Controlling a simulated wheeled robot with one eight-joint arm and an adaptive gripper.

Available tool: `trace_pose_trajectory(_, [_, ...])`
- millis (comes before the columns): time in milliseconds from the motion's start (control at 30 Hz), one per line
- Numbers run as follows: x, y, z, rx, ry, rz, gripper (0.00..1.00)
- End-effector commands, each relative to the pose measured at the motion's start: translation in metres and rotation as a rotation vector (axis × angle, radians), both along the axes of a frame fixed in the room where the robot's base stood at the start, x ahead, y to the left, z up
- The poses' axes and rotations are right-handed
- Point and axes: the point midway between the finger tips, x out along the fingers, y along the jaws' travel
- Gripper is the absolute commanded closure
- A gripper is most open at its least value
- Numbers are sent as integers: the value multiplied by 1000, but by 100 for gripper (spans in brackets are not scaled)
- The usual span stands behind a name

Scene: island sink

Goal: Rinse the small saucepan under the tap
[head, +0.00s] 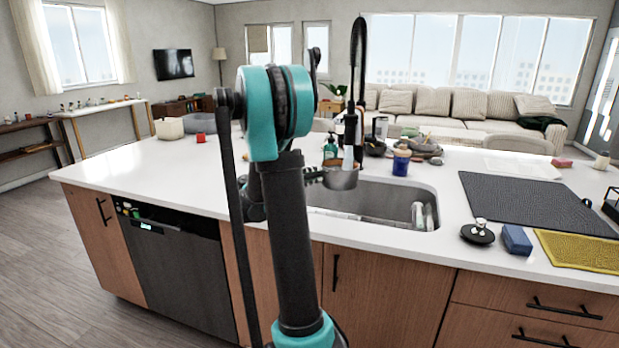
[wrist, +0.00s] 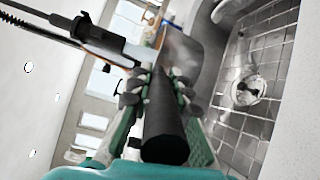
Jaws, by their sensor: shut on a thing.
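The small saucepan (head: 341,179) is held over the sink (head: 385,207), below the black tap's spout (head: 350,128). My gripper (head: 312,174) is at its left, largely hidden behind my arm. In the wrist view my gripper (wrist: 158,92) is shut on the dark saucepan handle (wrist: 163,128), and the grey pan body (wrist: 182,58) is beyond the fingers. The tap's black spray head (wrist: 98,40) is at upper left there. A pale strip shows between spout and pan; I cannot tell whether it is running water. The pan's inside is hidden.
The sink floor with its drain (wrist: 247,91) is below. A blue cup (head: 401,162) and a green soap bottle (head: 330,148) stand behind the sink. A dark drying mat (head: 535,200), blue sponge (head: 516,240) and yellow cloth (head: 580,251) lie right. The left worktop (head: 150,165) is mostly clear.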

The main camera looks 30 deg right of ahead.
Motion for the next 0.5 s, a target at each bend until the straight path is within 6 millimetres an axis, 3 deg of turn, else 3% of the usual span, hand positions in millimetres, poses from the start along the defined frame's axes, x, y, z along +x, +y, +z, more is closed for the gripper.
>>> trace_pose_trajectory(500, [15, -39, -8, -1, 0, -1, 100])
